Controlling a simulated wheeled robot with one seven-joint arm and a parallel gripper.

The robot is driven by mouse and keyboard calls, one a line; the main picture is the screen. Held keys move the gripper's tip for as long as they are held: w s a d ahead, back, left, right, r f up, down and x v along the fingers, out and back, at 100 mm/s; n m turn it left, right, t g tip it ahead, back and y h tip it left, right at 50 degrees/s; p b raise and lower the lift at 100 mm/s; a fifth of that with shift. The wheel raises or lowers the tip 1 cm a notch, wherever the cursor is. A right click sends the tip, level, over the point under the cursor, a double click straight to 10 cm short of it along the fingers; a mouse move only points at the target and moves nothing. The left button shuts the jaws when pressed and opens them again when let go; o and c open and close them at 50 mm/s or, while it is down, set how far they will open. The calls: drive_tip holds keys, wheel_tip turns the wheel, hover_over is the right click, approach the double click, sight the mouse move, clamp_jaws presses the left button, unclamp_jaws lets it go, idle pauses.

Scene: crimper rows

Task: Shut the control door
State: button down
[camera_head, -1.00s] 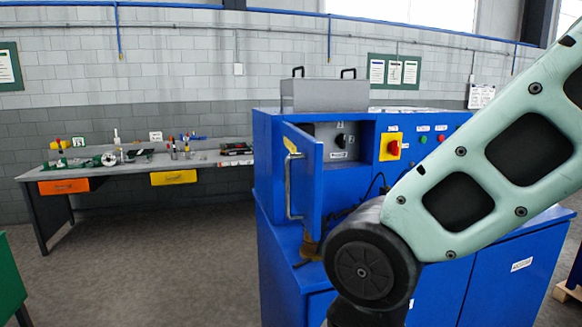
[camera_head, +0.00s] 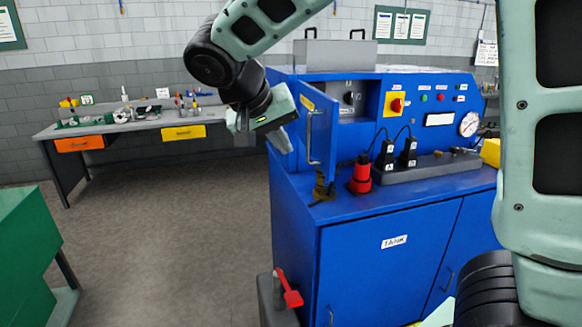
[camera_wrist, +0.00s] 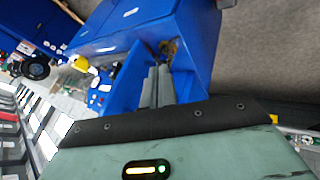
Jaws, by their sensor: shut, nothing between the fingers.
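The control door (camera_head: 321,135) is a blue panel on the front of the blue machine (camera_head: 345,245). It stands open, swung outward, with a metal handle (camera_head: 311,135) on its outer face. Behind it, the recess (camera_head: 349,98) with a black knob shows. My gripper (camera_head: 280,128) is at the left of the door, near its outer face; the head view does not show clearly whether it touches. In the wrist view, my gripper's grey fingers (camera_wrist: 158,84) are together and empty, with blue machine panels on both sides of them.
A red plug (camera_head: 361,175) and black plugs (camera_head: 389,155) with cables stand on the ledge right of the door. A metal box (camera_head: 335,54) sits on top of the machine. A workbench (camera_head: 115,127) is at the back left. Open floor lies at the left.

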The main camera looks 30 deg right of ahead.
drive_tip(key=d+f+p, duration=0.5)
drive_tip(key=d+f, duration=0.2)
drive_tip(key=d, duration=0.2)
drive_tip(key=shift+w+d+f, duration=0.2)
drive_tip(key=shift+f, duration=0.2)
